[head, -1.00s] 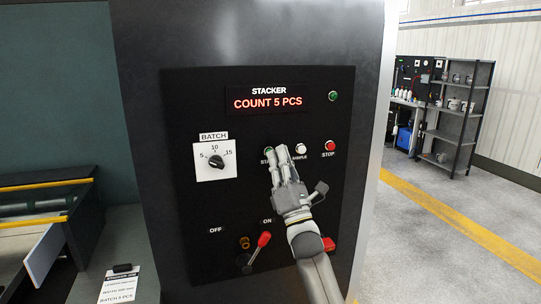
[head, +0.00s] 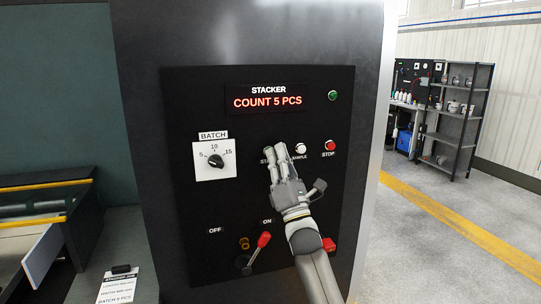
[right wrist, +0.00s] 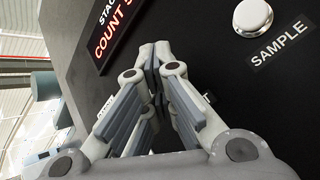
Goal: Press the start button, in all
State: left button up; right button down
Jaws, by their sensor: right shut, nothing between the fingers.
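The black stacker panel (head: 180,110) fills the middle of the head view, with a red display (head: 267,102) reading "COUNT 5 PCS". My right gripper (head: 275,149) is shut and empty, its fingertips over the place of the start button, left of the white sample button (head: 300,148). The start button is hidden behind the fingers, and its label is mostly covered. In the right wrist view, the closed fingertips (right wrist: 154,55) reach to the panel; whether they touch the button cannot be told. My left gripper is not in view.
The red stop button (head: 330,146) is right of the sample button, and a green lamp (head: 333,96) is above. A red-tipped lever (head: 263,240) sticks out below the gripper.

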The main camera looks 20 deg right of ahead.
jog(key=shift+s, duration=0.15)
jog(key=shift+s+p, duration=0.45)
jog(key=shift+s, duration=0.35)
jog(key=s+p, duration=0.2)
jog(key=s, duration=0.3)
jog(key=shift+d, duration=0.1)
dwell(0.7)
